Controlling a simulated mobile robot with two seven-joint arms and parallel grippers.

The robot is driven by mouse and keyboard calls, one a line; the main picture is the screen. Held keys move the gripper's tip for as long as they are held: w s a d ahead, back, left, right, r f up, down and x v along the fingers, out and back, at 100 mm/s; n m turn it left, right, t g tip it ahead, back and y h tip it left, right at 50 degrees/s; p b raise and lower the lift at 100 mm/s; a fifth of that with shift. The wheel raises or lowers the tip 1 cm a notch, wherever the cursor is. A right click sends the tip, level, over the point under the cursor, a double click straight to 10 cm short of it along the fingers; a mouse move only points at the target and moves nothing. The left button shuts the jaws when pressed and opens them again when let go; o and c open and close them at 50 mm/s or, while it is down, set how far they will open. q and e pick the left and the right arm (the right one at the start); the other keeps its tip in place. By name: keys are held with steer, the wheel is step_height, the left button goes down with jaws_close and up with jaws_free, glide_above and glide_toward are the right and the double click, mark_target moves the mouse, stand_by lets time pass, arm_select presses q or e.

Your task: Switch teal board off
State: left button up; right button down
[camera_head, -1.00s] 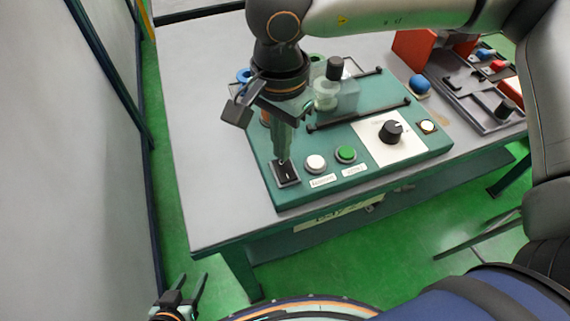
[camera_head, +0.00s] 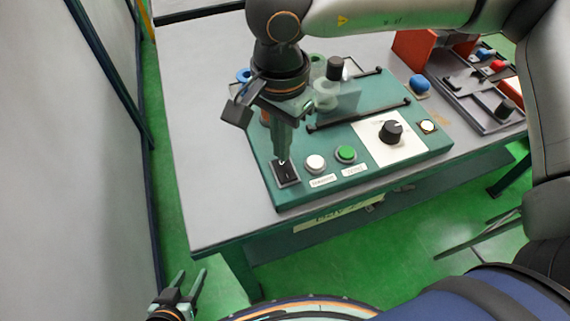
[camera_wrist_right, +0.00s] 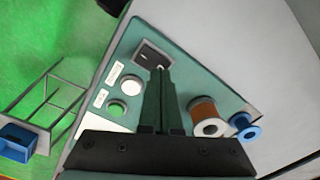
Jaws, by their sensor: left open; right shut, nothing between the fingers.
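The teal board (camera_head: 405,160) lies on the grey table. Its black rocker switch (camera_head: 286,173) is at the board's front left corner, and in the right wrist view the switch (camera_wrist_right: 150,56) shows just past my fingertips. My right gripper (camera_head: 283,158) is shut and empty, pointing down with its tips at the switch's far edge. It also shows in the right wrist view (camera_wrist_right: 160,70); I cannot tell whether the tips touch the switch. My left gripper (camera_head: 189,274) is open and empty, low at the left, off the table.
A white button (camera_head: 315,163), a green button (camera_head: 346,154) and a black knob (camera_head: 391,132) sit right of the switch. Spools, including an orange one (camera_wrist_right: 203,112), stand behind it. A grey tray (camera_head: 470,98) is at the right. The table's left side is bare.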

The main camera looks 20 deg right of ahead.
steer(key=shift+f+b, duration=0.55)
steer(key=shift+f+b, duration=0.4)
steer(key=shift+f, duration=0.05)
stand_by(0.3)
steer(key=shift+r+p, duration=0.3)
steer(key=shift+r, duration=0.25)
steer(key=shift+r+p, duration=1.2)
steer(key=shift+r, duration=0.85)
steer(key=shift+r+p, duration=0.35)
steer(key=shift+r, duration=0.65)
